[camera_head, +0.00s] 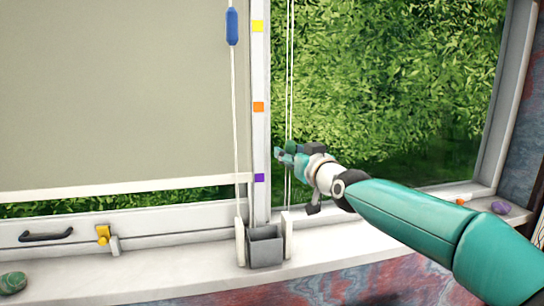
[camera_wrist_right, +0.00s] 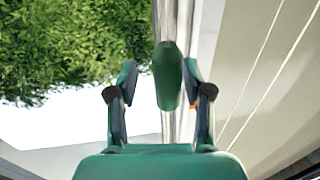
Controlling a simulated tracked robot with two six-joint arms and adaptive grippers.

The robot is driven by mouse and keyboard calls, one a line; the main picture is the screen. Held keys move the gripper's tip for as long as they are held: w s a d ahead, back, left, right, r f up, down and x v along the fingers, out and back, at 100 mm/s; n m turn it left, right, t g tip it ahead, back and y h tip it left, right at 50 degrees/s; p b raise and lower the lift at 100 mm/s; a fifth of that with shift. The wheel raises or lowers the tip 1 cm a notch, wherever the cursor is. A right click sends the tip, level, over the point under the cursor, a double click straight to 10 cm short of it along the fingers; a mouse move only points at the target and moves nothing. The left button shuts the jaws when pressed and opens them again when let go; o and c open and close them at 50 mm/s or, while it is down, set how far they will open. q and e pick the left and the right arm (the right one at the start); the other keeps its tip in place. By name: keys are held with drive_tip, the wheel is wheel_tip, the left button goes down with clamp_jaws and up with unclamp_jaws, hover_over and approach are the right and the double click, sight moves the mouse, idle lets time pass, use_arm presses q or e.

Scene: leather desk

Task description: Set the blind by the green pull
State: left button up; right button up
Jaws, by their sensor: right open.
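The green pull (camera_wrist_right: 168,76) is a dark oblong on a cord. In the right wrist view it shows between the fingers of my right gripper (camera_wrist_right: 159,72), nearer the right finger. The right gripper (camera_head: 285,156) is open, and in the head view it is at the cords right of the window post, largely covering the green pull (camera_head: 291,146). Whether they touch cannot be told. The beige blind (camera_head: 120,90) hangs low over the left pane, its white bottom bar a little above the frame. My left gripper is out of view.
A blue pull (camera_head: 232,27) hangs high on the left cord. The post (camera_head: 260,65) carries yellow (camera_head: 257,26), orange (camera_head: 258,107) and purple (camera_head: 259,178) marks. A grey box (camera_head: 265,247) stands on the sill below. A yellow latch (camera_head: 103,235) and a green stone (camera_head: 12,283) are at left.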

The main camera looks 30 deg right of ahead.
drive_tip(key=shift+w, duration=0.1)
drive_tip(key=shift+a, duration=0.1)
clamp_jaws()
drive_tip(key=shift+r, duration=0.1)
